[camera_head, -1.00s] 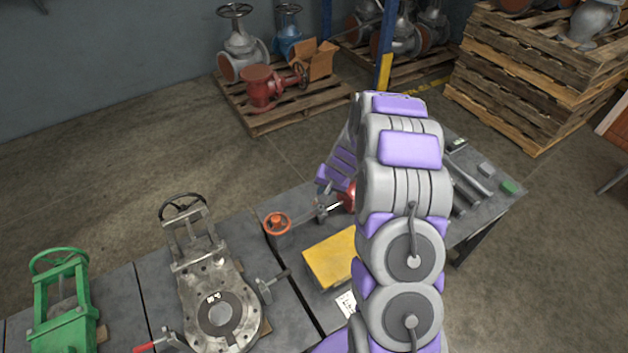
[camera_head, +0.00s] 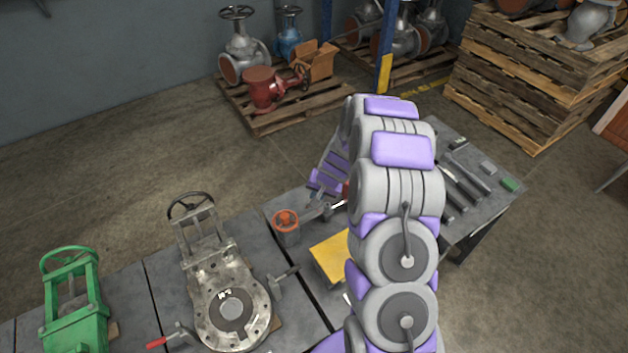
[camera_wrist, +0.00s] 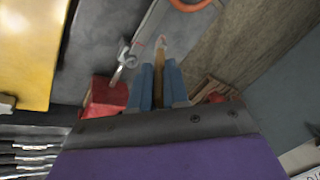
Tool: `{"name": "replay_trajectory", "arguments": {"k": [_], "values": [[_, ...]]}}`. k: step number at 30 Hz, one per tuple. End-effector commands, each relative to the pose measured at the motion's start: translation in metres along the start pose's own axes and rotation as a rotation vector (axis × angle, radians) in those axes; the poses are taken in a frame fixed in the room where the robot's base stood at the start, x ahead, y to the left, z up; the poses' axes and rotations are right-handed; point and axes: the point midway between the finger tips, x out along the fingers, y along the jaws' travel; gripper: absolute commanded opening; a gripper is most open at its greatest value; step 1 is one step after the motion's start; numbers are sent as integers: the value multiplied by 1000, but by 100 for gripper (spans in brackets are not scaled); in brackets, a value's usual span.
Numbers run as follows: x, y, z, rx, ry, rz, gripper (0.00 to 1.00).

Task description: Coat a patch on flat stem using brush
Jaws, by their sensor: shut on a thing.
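My gripper (camera_wrist: 159,82) shows in the wrist view with two blue fingers shut on a slim brush (camera_wrist: 160,58) with a tan handle and a pale tip. The brush points away from the wrist, over the grey bench, and its tip appears near an orange round rim (camera_wrist: 190,4). A grey metal valve (camera_head: 222,300) with a flat-barred yoke and a dark handwheel stands on the bench in the head view, left of my arm. I cannot tell which part is the flat stem. In the head view, my arm hides most of the gripper and brush.
An orange-topped round object (camera_head: 286,222) stands between the valve and my arm. A yellow block (camera_head: 330,258) lies nearby. A green valve (camera_head: 75,312) stands at the left. A red block (camera_wrist: 104,97) with a metal handle sits beside the fingers. Tools lie at the bench's right end.

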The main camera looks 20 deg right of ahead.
Motion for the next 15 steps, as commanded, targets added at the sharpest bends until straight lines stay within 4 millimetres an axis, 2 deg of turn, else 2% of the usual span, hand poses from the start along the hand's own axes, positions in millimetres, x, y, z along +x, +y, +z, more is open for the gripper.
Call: {"name": "replay_trajectory", "arguments": {"k": [3,15], "values": [[-14,-6,0,-2,-2,1,0],[-49,-15,-2,-5,-7,-1,0]]}}
